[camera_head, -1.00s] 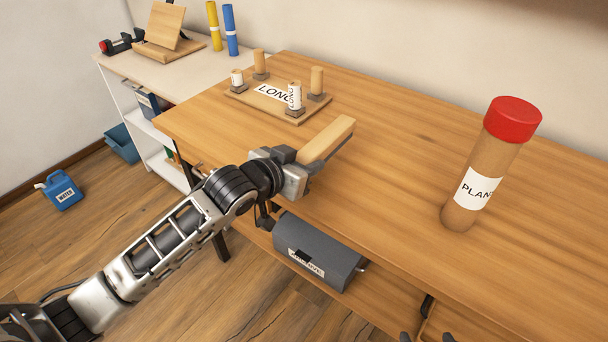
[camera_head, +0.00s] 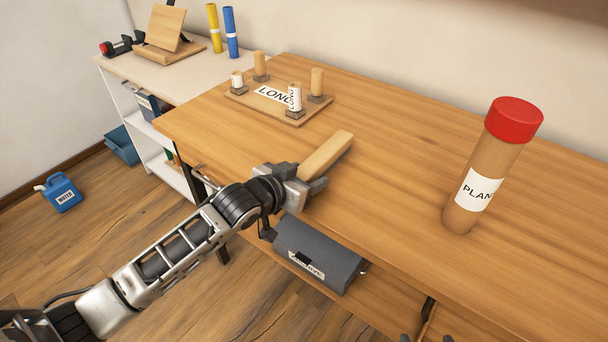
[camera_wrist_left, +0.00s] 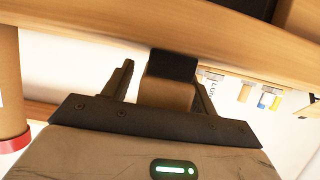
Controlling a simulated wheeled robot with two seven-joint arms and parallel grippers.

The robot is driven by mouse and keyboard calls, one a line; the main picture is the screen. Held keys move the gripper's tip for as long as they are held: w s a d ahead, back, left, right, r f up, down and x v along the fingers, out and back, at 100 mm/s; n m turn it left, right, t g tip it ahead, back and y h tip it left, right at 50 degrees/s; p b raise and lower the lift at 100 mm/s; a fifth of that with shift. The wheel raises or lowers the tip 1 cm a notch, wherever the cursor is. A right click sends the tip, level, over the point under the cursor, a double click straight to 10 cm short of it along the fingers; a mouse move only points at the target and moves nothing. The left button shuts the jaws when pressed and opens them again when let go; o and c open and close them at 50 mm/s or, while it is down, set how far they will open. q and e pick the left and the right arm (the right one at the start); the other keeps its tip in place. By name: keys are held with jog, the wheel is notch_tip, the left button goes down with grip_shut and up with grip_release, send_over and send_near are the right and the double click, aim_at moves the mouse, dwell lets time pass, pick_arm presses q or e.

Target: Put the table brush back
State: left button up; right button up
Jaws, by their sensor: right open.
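The table brush (camera_head: 328,153) is a pale wooden block, held over the front part of the wooden table. My left gripper (camera_head: 314,184) is shut on its near end. In the left wrist view the brush (camera_wrist_left: 168,92) sits between the two fingers (camera_wrist_left: 160,84), with a dark part at its far end. I cannot tell whether that dark part touches the table. At the bottom edge of the head view only the tips of my right gripper (camera_head: 427,338) show, apart and empty.
On the table (camera_head: 395,150) stand a board with pegs (camera_head: 262,108) labelled LONG and a red-capped tube (camera_head: 487,165). A grey box (camera_head: 318,255) sits on the shelf below. A white side table (camera_head: 150,85) stands left. The table's middle is clear.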

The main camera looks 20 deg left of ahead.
pick_arm(q)
jog(key=shift+s+r, duration=0.1)
jog(key=shift+r, duration=0.1)
jog(key=v, duration=1.1)
jog(key=s+d+f+n+g+y, duration=0.1)
jog(key=s+d+f, duration=0.3)
jog(key=s+f, duration=0.9)
jog(key=shift+s+d+f+n+g+p, duration=0.2)
jog(key=shift+s+f+n+g+p, duration=0.15)
jog(key=shift+f+g+p, duration=0.2)
